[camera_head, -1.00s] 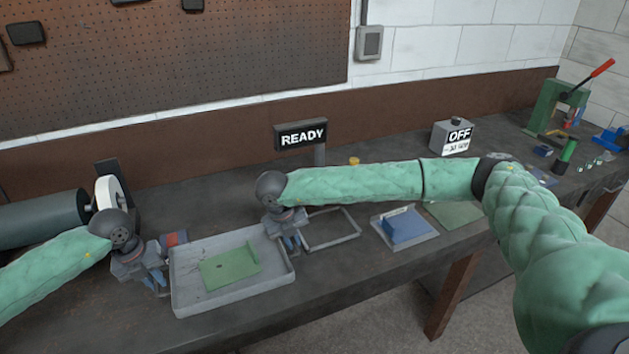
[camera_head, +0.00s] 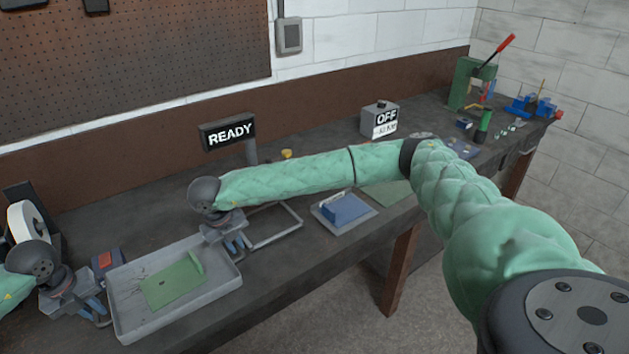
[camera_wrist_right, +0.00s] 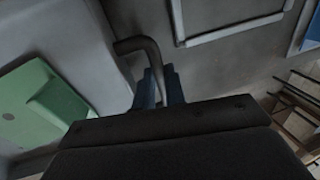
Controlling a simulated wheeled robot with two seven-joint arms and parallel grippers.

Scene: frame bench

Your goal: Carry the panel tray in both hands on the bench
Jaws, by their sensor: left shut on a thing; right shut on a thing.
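The grey panel tray (camera_head: 213,295) sits at the lower left of the head view, over the bench near its front edge. A green panel (camera_head: 172,286) with a raised end lies inside it. My left gripper (camera_head: 97,308) is shut on the tray's left side. My right gripper (camera_head: 238,243) is shut on the tray's right side. In the right wrist view the blue fingers of my right gripper (camera_wrist_right: 158,88) close around the tray's curved handle (camera_wrist_right: 143,45), and the green panel (camera_wrist_right: 42,105) shows at left. I cannot tell whether the tray touches the bench.
Right of the tray lie an empty rectangular frame (camera_head: 275,227) and a blue block (camera_head: 346,208) on a grey plate. A READY sign (camera_head: 228,132) and an OFF box (camera_head: 380,120) stand behind. A green press (camera_head: 470,84) stands at the far right. A white-rimmed wheel (camera_head: 28,223) is at left.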

